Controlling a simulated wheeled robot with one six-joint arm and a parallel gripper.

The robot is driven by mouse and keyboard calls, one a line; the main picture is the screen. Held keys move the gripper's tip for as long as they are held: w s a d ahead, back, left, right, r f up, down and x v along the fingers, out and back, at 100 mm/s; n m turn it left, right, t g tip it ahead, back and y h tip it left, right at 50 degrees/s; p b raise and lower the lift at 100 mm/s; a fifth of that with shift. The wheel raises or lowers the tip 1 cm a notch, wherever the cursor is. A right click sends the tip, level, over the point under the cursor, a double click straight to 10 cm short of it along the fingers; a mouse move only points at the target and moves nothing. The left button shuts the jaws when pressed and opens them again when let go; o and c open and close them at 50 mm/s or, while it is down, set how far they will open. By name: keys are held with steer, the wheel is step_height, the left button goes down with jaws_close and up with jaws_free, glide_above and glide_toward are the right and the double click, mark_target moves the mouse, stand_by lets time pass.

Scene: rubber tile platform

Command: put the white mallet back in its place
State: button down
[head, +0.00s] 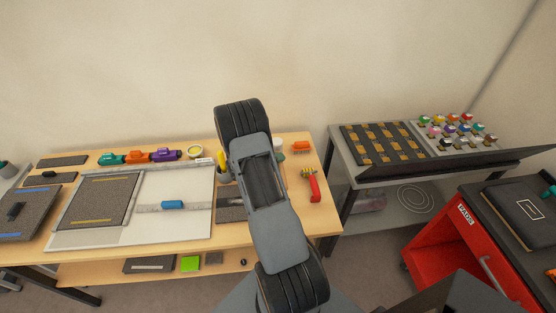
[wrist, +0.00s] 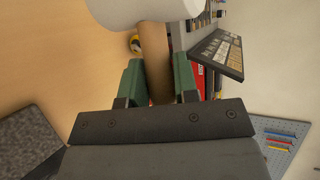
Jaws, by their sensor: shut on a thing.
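In the wrist view my gripper (wrist: 158,82) has its two green fingers shut on the tan handle of the white mallet (wrist: 150,10). The white head lies beyond the fingertips and is cut off by the top edge of the picture. In the head view my own arm stands over the right part of the wooden workbench (head: 130,241) and hides most of the gripper and mallet. I cannot tell which spot is the mallet's place.
A red-handled tool (head: 314,188) lies at the bench's right end, near an orange item (head: 301,147). A grey stand (head: 345,160) and red cabinet (head: 440,250) stand right.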

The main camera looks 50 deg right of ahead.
steer(key=shift+f+b, duration=2.9)
steer(key=shift+f, duration=1.2)
steer(key=shift+f, duration=0.25)
steer(key=c, duration=0.8)
jaws_free()
steer(key=shift+f, duration=0.1)
steer(key=shift+s, duration=0.1)
steer(key=shift+a, duration=0.15)
steer(key=b+v, duration=0.1)
steer(key=v, duration=1.2)
steer(key=shift+a+r+b, duration=0.2)
steer(key=shift+r+b, duration=0.1)
